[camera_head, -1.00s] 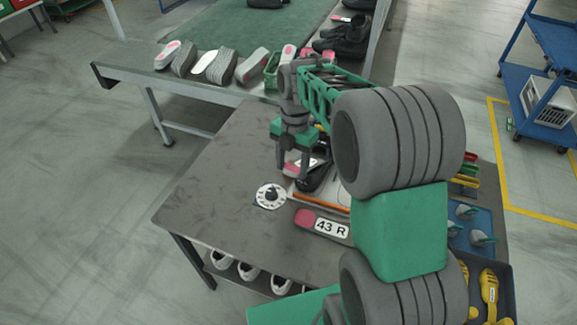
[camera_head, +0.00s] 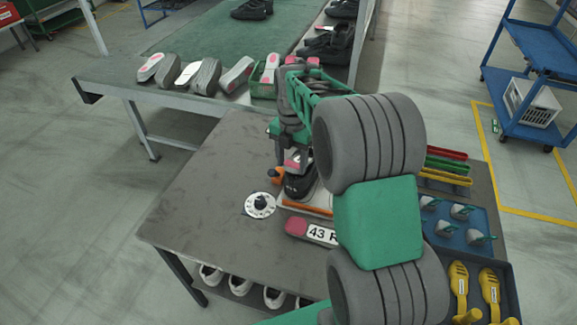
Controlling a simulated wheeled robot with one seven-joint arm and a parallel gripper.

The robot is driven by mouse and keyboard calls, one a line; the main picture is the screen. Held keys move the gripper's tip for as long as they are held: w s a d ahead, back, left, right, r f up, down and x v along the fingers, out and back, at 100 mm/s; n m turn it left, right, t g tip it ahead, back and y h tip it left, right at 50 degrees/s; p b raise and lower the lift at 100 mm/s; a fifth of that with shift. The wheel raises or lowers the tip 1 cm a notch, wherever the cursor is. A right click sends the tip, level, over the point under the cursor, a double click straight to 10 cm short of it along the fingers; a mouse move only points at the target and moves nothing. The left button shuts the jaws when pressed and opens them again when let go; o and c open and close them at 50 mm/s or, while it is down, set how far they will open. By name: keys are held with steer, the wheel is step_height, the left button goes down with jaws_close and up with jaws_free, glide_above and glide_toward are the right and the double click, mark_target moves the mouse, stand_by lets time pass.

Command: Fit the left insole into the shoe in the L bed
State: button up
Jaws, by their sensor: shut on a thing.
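My gripper (camera_head: 292,165) points down over the work table and is shut on an insole (camera_head: 293,157), of which only a small pinkish part shows between the fingers. Directly below it a black shoe (camera_head: 300,188) lies in a pale bed (camera_head: 290,202) with an orange front edge. The insole's lower part is hidden by the fingers and the shoe, so I cannot tell how far it is inside. The bed's letter cannot be read. My arm hides the area right of the bed.
An insole marked 43 R (camera_head: 298,227) lies on the table in front of the bed. A white dial (camera_head: 260,205) is left of it. A blue tray (camera_head: 462,235) and yellow tools (camera_head: 459,285) are at right. The table's left side is clear.

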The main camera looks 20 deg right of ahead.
mark_target(296, 162)
steer(key=shift+w+d+f, duration=0.3)
steer(key=shift+w+d, duration=0.2)
steer(key=shift+w+d+f, duration=0.25)
steer(key=shift+w+d, duration=0.2)
steer(key=shift+w, duration=0.05)
steer(key=shift+w+d+f+b, duration=0.1)
steer(key=shift+w+f+b, duration=0.05)
steer(key=shift+f+b, duration=0.15)
steer(key=shift+f+t+h+b, duration=0.45)
steer(key=shift+f+b, duration=0.25)
steer(key=shift+b, duration=0.3)
steer(key=o, duration=1.4)
steer(key=shift+r, duration=0.15)
steer(key=shift+r+p, duration=1.35)
steer(key=shift+p, duration=0.35)
